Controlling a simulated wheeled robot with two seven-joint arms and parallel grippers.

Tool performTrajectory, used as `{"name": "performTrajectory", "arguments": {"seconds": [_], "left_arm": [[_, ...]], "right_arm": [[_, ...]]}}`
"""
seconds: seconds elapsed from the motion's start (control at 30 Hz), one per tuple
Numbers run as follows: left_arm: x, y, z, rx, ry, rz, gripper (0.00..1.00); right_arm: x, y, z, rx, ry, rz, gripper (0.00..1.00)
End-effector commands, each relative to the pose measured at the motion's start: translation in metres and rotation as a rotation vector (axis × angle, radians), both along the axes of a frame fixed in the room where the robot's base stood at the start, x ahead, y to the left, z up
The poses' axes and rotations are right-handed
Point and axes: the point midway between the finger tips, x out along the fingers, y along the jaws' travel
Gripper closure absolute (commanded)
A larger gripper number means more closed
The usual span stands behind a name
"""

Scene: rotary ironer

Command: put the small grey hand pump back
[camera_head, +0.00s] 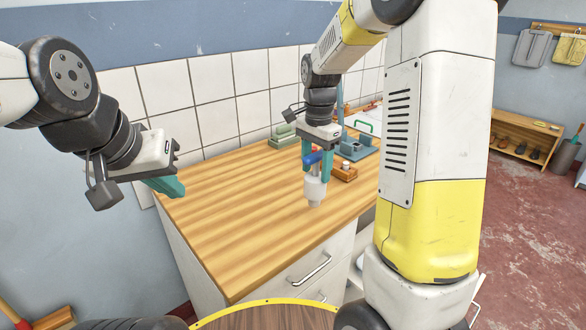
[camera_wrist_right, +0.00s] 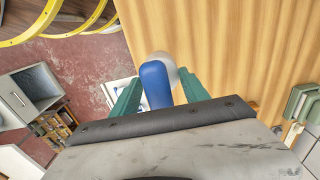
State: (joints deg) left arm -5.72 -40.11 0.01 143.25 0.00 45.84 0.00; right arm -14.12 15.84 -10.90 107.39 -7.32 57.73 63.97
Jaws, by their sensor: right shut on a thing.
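The small grey hand pump (camera_head: 314,190) has a pale grey body and a blue handle. My right gripper (camera_head: 317,167) is shut on it and holds it upright over the wooden worktop. I cannot tell whether its lower end touches the wood. In the right wrist view the blue handle (camera_wrist_right: 155,84) shows between the teal fingers, and the pale body is partly hidden behind it. My left gripper (camera_head: 166,186) is at the left, away from the pump, beside the worktop's left end. Its fingers are seen side-on, so their opening is unclear.
The wooden worktop (camera_head: 225,205) is clear at its left and front. Green blocks (camera_head: 283,137) stand at the back. A low shoe shelf (camera_head: 524,138) stands far right.

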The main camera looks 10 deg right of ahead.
Motion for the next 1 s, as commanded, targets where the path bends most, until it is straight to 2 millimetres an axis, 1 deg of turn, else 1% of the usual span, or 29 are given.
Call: {"name": "performTrajectory", "arguments": {"seconds": [0.03, 0.17, 0.43, 0.6, 0.67, 1.0], "left_arm": [[0.0, 0.0, 0.0, 0.0, 0.0, 0.0, 1.0], [0.0, 0.0, 0.0, 0.0, 0.0, 0.0, 1.0], [0.0, 0.0, 0.0, 0.0, 0.0, 0.0, 1.0], [0.0, 0.0, 0.0, 0.0, 0.0, 0.0, 1.0], [0.0, 0.0, 0.0, 0.0, 0.0, 0.0, 1.0], [0.0, 0.0, 0.0, 0.0, 0.0, 0.0, 1.0]], "right_arm": [[0.011, 0.008, -0.002, -0.001, 0.001, 0.002, 1.0], [0.029, 0.021, -0.004, 0.0, 0.0, 0.0, 1.0], [0.046, 0.034, -0.006, 0.001, 0.001, 0.001, 1.0], [0.044, 0.032, -0.033, 0.0, 0.004, -0.001, 1.0], [0.044, 0.032, -0.039, 0.0, 0.001, -0.001, 1.0], [0.044, 0.032, -0.043, 0.0, 0.001, -0.001, 1.0]]}}
